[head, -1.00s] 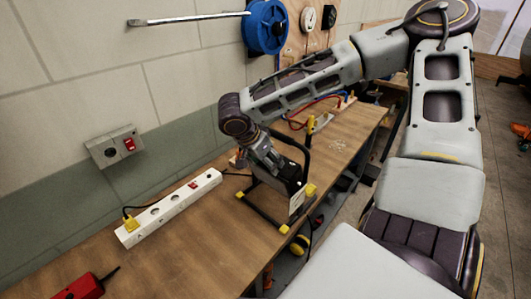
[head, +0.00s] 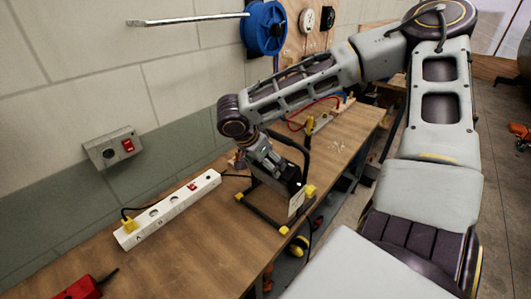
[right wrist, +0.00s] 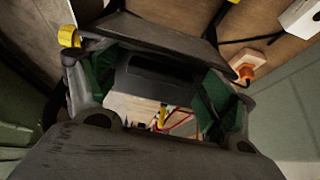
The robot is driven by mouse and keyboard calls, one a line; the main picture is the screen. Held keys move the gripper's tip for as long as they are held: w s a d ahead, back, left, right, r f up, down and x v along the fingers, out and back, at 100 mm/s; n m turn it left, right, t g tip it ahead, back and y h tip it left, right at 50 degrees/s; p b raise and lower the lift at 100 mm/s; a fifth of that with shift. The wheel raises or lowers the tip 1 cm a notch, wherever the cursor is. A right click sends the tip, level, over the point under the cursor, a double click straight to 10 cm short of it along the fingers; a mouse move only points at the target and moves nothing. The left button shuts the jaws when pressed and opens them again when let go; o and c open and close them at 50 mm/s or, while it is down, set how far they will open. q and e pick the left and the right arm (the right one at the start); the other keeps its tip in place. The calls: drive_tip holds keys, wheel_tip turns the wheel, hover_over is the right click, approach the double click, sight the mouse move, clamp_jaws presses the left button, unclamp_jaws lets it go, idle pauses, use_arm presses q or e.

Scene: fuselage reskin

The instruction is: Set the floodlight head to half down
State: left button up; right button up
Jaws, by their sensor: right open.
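The floodlight (head: 297,203) stands on the wooden workbench, a dark head in a black tubular frame with yellow feet and yellow knobs. A pale label shows on the head's side. My right gripper (head: 277,172) reaches down over the head from behind, and partly hides it. In the right wrist view my right gripper (right wrist: 155,95) is open, with green pads on both fingers. A dark part of the floodlight (right wrist: 160,75) lies between or just beyond the fingers; I cannot tell whether they touch it. The exact tilt of the head is hard to read. My left gripper is out of view.
A white power strip (head: 168,209) lies left of the floodlight, by the wall. A red tool (head: 82,288) lies at the near left. Bare bench (head: 200,245) is in front of the strip.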

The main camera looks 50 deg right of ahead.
drive_tip(key=v, duration=1.2)
drive_tip(key=shift+f, duration=0.1)
idle(0.6)
